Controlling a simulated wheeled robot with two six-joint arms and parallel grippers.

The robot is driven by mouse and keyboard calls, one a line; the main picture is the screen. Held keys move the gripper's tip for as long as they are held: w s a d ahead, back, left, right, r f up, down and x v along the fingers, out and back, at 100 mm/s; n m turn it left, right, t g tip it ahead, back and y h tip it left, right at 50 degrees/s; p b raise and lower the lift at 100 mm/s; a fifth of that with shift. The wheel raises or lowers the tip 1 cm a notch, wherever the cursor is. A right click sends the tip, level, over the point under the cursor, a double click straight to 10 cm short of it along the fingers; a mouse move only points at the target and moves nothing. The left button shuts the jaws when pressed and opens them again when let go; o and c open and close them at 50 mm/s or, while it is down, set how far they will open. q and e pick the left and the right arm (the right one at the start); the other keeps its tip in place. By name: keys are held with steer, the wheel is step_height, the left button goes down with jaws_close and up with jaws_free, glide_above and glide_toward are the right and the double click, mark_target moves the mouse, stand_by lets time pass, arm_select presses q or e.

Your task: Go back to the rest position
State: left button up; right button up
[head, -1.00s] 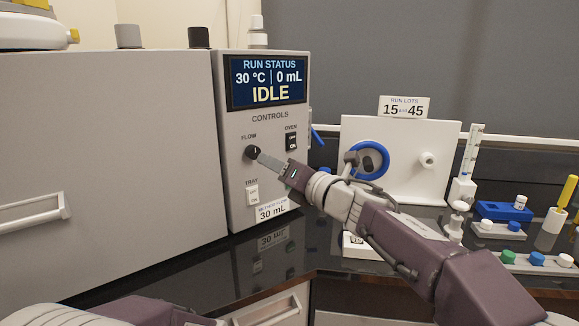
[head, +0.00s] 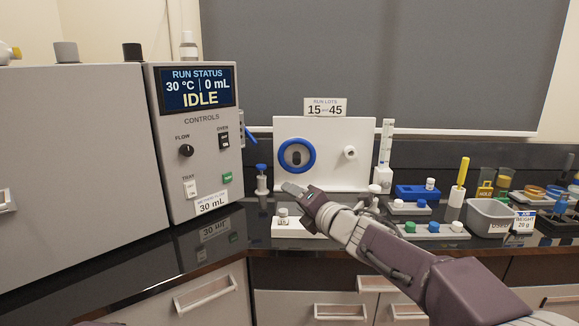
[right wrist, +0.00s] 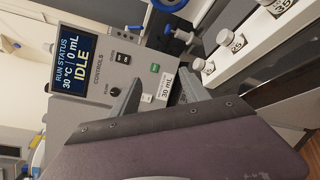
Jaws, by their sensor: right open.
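My right gripper (head: 292,189) is open and empty in the head view, in front of the white panel's lower left and clear of the control box (head: 200,130). In the right wrist view its two fingers (right wrist: 158,92) stand apart, with the control box beyond them. The box's screen (head: 196,88) reads 30 °C, 0 mL, IDLE. The black flow knob (head: 186,151) is uncovered and nothing touches it. My left gripper is out of view.
A white panel with a blue ring (head: 297,155) stands behind my right gripper. Blue and white racks (head: 418,191), a yellow-handled tool (head: 460,178) and a grey bin (head: 490,216) stand to the right. The dark counter (head: 190,250) before the control box is clear.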

steer(key=s+d+f+m+g+h, duration=0.2)
steer(key=s+d+f+m+h, duration=0.1)
steer(key=d+f+m, duration=0.55)
steer(key=s+d+f+m+g+h, duration=0.2)
steer(key=s+d+f+m+h, duration=0.3)
steer(key=f, duration=0.6)
steer(key=s+d+f+m+g, duration=0.1)
steer(key=s+f+m+g, duration=0.4)
steer(key=s+f+m, duration=0.5)
steer(key=s+d+f+m+g, duration=0.1)
steer(key=s+f+m+g, duration=0.5)
steer(key=s, duration=0.6)
step_height(320, 180, up, 21)
steer(key=t+p, duration=0.1)
steer(key=p, duration=1.8)
steer(key=shift+d+f+m+t+y+p, duration=0.25)
steer(key=shift+m+t+y+p, duration=0.1)
steer(key=shift+m+t, duration=0.1)
steer(key=shift+w, duration=0.15)
